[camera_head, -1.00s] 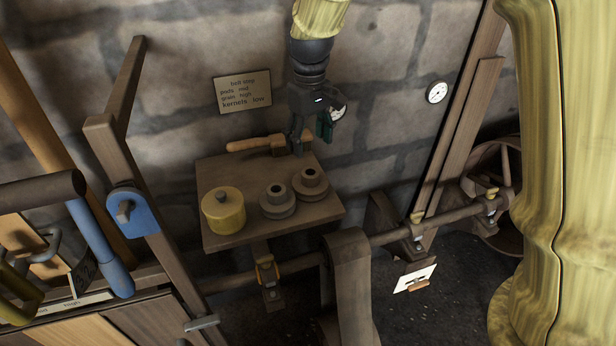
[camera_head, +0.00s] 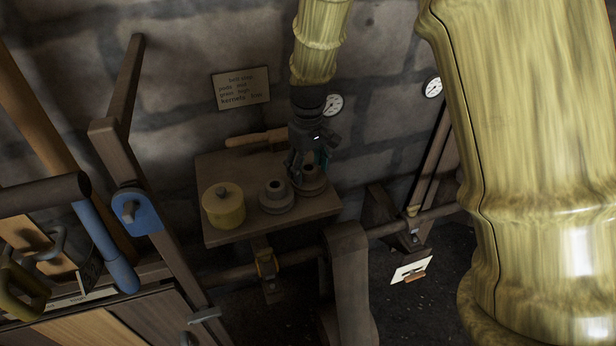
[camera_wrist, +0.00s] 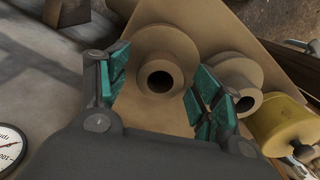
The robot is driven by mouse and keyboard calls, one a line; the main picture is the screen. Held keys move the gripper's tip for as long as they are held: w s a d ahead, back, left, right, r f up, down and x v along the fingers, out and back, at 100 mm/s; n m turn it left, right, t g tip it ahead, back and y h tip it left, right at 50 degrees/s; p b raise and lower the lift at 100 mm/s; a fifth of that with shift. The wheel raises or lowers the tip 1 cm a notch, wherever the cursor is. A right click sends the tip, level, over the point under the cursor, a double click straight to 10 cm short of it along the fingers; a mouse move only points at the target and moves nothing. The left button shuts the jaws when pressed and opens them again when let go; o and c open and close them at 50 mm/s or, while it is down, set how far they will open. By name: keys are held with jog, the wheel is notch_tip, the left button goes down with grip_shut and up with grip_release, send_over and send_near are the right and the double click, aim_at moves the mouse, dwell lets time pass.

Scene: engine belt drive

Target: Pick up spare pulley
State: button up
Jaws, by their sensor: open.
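Two grey-brown stepped pulleys with central holes stand side by side on a small wooden shelf (camera_head: 225,236). The right pulley (camera_head: 313,184) is partly hidden behind my gripper (camera_head: 308,172) in the head view. The left pulley (camera_head: 276,197) stands clear beside it. In the wrist view the right pulley (camera_wrist: 160,72) lies between the open teal-padded fingers of my gripper (camera_wrist: 160,90), and the other pulley (camera_wrist: 236,84) is just outside the right finger. I cannot tell if the fingers touch either pulley.
A yellow lidded pot (camera_head: 223,207) stands at the shelf's left. A wooden-handled tool (camera_head: 256,138) lies at the back by the wall. A sign (camera_head: 241,88) hangs above. A horizontal shaft (camera_head: 230,275) runs below the shelf.

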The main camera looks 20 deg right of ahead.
jog(key=shift+f, duration=0.2)
grip_shut()
jog(key=shift+r, duration=0.1)
jog(key=shift+r, duration=0.1)
dwell(0.4)
